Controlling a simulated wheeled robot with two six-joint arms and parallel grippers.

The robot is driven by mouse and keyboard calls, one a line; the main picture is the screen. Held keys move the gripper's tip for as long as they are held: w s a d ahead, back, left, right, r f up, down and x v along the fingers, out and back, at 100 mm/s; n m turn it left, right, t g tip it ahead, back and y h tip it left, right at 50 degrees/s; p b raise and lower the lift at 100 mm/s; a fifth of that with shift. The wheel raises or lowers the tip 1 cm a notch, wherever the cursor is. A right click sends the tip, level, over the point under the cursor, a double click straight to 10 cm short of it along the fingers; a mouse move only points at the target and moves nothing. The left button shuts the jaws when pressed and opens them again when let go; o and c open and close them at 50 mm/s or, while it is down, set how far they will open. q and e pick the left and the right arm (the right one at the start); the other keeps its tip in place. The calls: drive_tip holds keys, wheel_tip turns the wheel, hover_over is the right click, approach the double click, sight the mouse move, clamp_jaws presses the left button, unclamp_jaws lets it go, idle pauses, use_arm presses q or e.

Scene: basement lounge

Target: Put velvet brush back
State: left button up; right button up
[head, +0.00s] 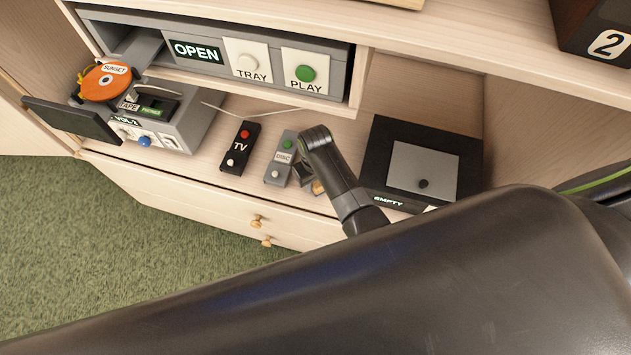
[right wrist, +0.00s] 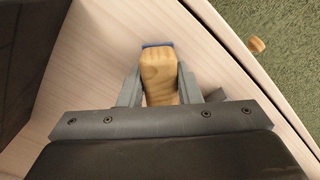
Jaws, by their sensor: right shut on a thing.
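The velvet brush has a wooden handle (right wrist: 159,76) and a thin blue strip (right wrist: 158,45) at its far end in the right wrist view. My right gripper (right wrist: 160,92) is shut on the wooden handle, one jaw on each side. In the head view my right gripper (head: 308,176) is over the shelf's front part, between the DISC remote and the black EMPTY box. Only a small bit of the brush's wood (head: 318,187) shows there. I cannot tell if the brush touches the shelf.
The black box (head: 468,180) labelled EMPTY stands right of the gripper. The DISC remote (head: 281,160) and TV remote (head: 240,150) lie left of it. Drawer knobs (head: 256,221) protrude below.

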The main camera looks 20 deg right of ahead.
drive_tip(key=shift+f, duration=0.4)
use_arm(q)
drive_tip(key=shift+w, duration=0.5)
drive_tip(key=shift+s, duration=0.1)
use_arm(e)
drive_tip(key=shift+f, duration=0.1)
drive_tip(key=o, duration=0.9)
use_arm(q)
drive_tip(key=shift+s+f, duration=0.1)
drive_tip(key=shift+s, duration=0.2)
wheel_tip(320, 180, up, 2)
drive_tip(key=shift+r+p, duration=0.2)
drive_tip(key=shift+p, duration=0.95)
use_arm(e)
wheel_tip(320, 180, up, 12)
drive_tip(key=shift+r, duration=0.15)
use_arm(q)
drive_tip(key=shift+a, duration=0.1)
